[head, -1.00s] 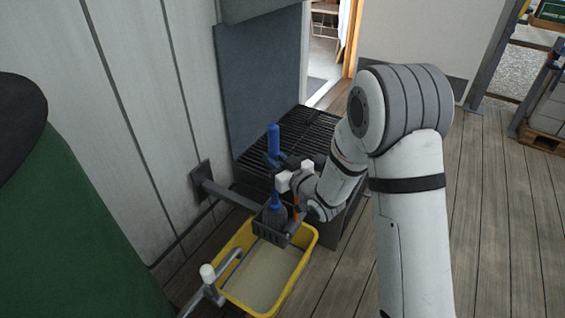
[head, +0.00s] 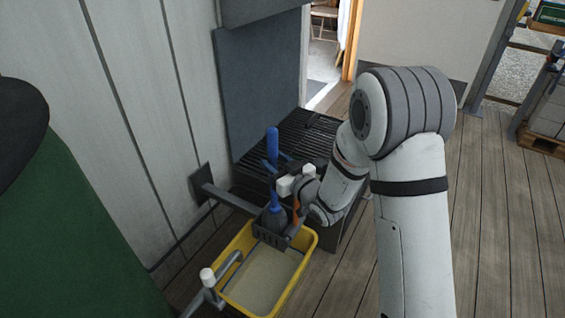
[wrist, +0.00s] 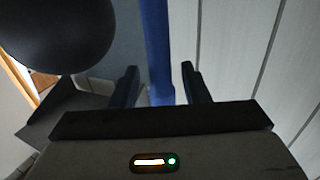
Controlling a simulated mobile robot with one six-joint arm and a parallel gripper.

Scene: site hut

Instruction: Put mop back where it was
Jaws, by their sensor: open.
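The mop stands upright, with a blue handle (head: 272,145) and a dark grey head (head: 274,219). Its head sits in a dark basket-like holder (head: 270,239) at the end of a grey wall arm. My gripper (head: 277,163) is at the handle, partway up, coming from the right. In the wrist view the blue handle (wrist: 157,50) runs down between the two spread fingers of my gripper (wrist: 158,78), with a gap on each side. The lowest part of the mop head is hidden by the holder.
A yellow tub (head: 230,298) with pale contents stands on the floor below the holder. A black slatted bench (head: 303,128) stands behind. A large green object (head: 70,235) fills the left. The plank floor (head: 490,230) at right is clear.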

